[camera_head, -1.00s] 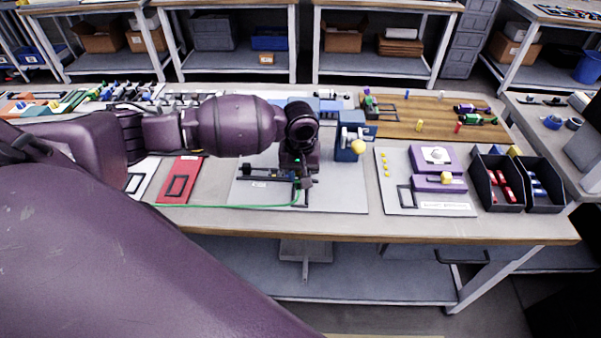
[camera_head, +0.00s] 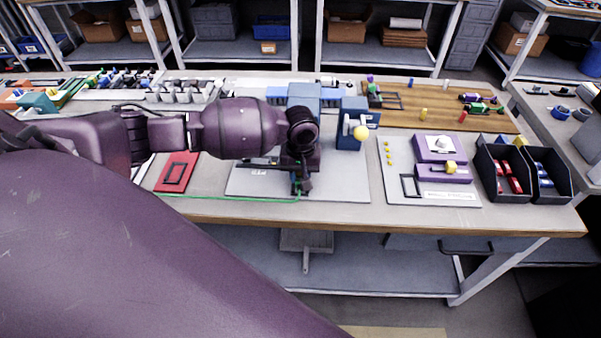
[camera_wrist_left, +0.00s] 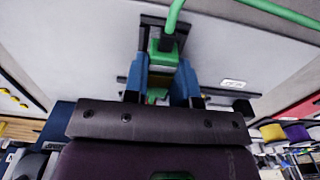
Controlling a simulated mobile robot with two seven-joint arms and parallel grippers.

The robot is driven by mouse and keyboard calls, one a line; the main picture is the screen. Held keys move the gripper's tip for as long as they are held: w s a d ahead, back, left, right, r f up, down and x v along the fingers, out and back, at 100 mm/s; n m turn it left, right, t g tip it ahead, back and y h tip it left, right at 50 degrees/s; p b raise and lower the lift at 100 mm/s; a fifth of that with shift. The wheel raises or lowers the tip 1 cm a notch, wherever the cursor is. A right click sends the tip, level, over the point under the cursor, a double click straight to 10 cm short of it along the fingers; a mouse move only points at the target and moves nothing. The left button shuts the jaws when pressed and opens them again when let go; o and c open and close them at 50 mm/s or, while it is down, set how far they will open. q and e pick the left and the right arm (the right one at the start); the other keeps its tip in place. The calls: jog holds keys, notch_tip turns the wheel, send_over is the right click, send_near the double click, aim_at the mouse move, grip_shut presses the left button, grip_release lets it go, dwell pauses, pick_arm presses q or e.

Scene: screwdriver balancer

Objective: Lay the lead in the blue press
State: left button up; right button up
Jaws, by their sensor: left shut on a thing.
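The green lead (camera_head: 235,199) runs from the left across the front of the bench to my left gripper (camera_head: 301,190). In the left wrist view, the lead (camera_wrist_left: 173,16) meets a green end piece (camera_wrist_left: 160,62) between the two blue fingers of my left gripper (camera_wrist_left: 161,85). The gripper is shut on this green end. The blue press (camera_head: 350,126), with a yellow ball knob (camera_head: 361,133), stands behind and right of my gripper, apart from it. Part of the press area is hidden by my wrist. My right gripper is not in view.
A grey board (camera_head: 340,185) lies under my gripper. A dark bar fixture (camera_head: 262,163) is partly hidden beside it. A red tray (camera_head: 176,171) lies left. A white board (camera_head: 405,200) with purple blocks and black bins (camera_head: 501,188) stand right. The bench's front edge is close.

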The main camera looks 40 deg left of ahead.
pick_arm(q)
jog(key=shift+f, duration=0.2)
dwell(0.3)
jog(key=shift+f, duration=0.4)
dwell(0.4)
jog(key=o, duration=1)
jog(key=shift+c, duration=0.2)
